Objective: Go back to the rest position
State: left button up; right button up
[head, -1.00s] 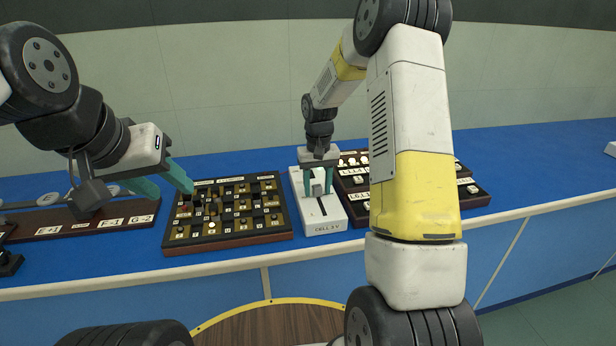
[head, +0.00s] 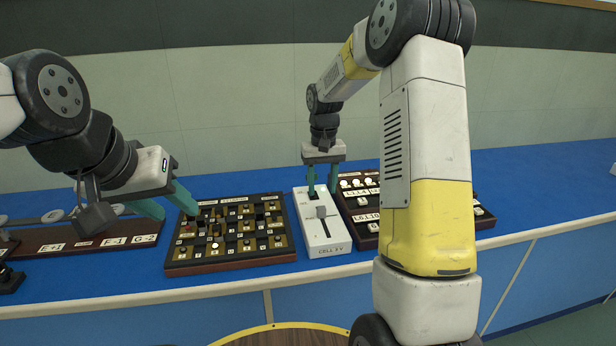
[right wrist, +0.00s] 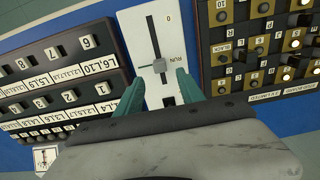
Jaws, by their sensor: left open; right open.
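My left gripper (head: 168,204) is open and empty, its teal fingers near the left edge of the dark board with a grid of squares (head: 230,262). My right gripper (head: 323,180) is open above the far end of the white cell box (head: 325,245), fingers pointing down.
A dark rack with labelled rows and white pieces (head: 360,219) stands right of the box, partly hidden by my right arm. A long dark tray with labels (head: 80,238) lies at the left. The blue bench (head: 550,190) is clear at the far right.

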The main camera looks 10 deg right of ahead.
jog(key=s+r+t, duration=0.2)
jog(key=s+r, duration=0.5)
jog(key=r, duration=0.2)
jog(key=s+a+r+t+y, duration=0.1)
jog(key=s+r+t, duration=0.1)
jog(key=s, duration=0.8)
jog(key=s+a+r+t+y, duration=0.1)
jog(key=s+r, duration=0.4)
jog(key=s, duration=0.6)
jog(key=shift+t, duration=0.6)
